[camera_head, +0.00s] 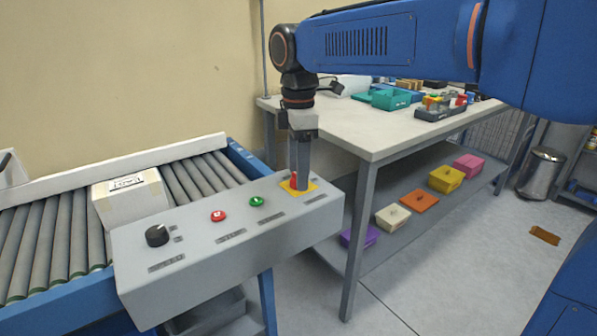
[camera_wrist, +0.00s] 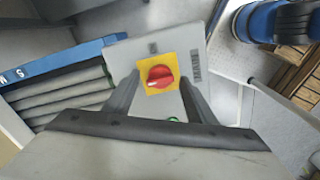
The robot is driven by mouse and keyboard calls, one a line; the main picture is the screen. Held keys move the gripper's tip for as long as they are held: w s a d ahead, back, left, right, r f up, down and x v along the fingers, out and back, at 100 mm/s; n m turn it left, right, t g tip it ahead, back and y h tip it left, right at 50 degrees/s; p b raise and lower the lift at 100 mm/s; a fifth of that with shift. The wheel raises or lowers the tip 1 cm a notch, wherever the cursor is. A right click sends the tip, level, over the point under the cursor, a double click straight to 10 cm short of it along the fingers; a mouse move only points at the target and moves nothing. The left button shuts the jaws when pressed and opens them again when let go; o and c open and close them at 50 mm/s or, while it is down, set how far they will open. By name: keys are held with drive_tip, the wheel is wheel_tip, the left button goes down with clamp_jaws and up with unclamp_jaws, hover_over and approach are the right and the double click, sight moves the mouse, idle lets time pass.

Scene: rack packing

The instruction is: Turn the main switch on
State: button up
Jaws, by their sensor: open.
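The main switch is a red rotary knob (camera_wrist: 160,76) on a yellow plate (camera_wrist: 151,88), at the right end of the grey control panel (camera_head: 215,262). In the head view the yellow plate (camera_head: 309,188) shows, with the knob partly hidden behind my fingers. My gripper (camera_head: 299,182) points down over the switch. In the wrist view its two fingers (camera_wrist: 158,92) stand apart, one on each side of the red knob. I cannot tell whether they touch it.
The panel also has a black knob (camera_head: 157,235), a red button (camera_head: 218,216) and a green button (camera_head: 257,201). A box (camera_head: 131,198) sits on the roller conveyor (camera_head: 45,235) behind it. A table (camera_head: 345,133) with trays stands to the right, with several coloured boxes on its lower shelf.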

drive_tip(key=shift+f, duration=0.45)
drive_tip(key=c, duration=1)
drive_tip(key=shift+o, duration=0.2)
